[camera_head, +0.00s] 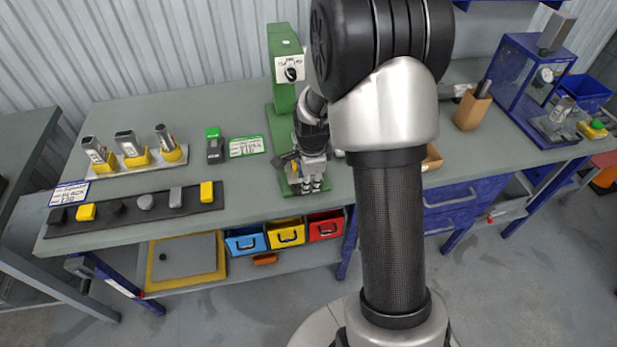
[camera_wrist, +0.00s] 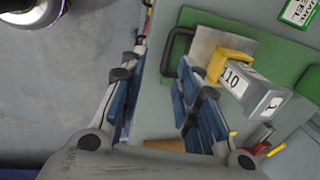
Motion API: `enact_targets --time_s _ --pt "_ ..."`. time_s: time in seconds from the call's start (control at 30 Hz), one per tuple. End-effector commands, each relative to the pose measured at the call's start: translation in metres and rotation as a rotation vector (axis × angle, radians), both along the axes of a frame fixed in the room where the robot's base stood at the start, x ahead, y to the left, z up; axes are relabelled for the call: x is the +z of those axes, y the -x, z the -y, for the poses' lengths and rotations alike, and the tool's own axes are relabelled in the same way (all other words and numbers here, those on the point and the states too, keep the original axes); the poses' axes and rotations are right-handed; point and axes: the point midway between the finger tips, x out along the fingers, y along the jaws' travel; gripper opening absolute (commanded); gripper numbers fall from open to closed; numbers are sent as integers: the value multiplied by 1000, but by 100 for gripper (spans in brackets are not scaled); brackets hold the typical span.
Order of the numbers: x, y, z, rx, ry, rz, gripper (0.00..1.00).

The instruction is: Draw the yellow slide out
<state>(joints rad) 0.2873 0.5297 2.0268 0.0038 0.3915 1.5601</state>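A yellow block (camera_wrist: 229,63) carrying a grey block labelled 110 (camera_wrist: 254,92) shows in the wrist view on a bare metal plate (camera_wrist: 205,45). A black loop handle (camera_wrist: 172,45) sticks out from the plate's left side, over the green base (camera_wrist: 286,51). My gripper (camera_wrist: 162,65) is open and empty, with its fingers well apart. The right fingertip overlaps the handle's near end in view; I cannot tell whether they touch. In the head view my gripper (camera_head: 312,184) points down at the green press's front, and my arm and gripper hide much there. A yellow drawer (camera_head: 286,233) sits below the table.
The green press (camera_head: 284,65) stands behind my gripper. A blue drawer (camera_head: 246,240) and a red drawer (camera_head: 326,226) flank the yellow one. Left on the table are a rack (camera_head: 136,160) of yellow-based blocks and a black strip (camera_head: 133,213). The table's front edge is close.

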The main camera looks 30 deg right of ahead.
Motion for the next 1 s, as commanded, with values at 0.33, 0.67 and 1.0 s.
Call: enact_targets --time_s 0.33,0.67,1.0 --pt "27 4 -1 0 0 1 30" --pt "49 9 -3 0 0 1 30" --pt "73 13 -4 0 0 1 30"
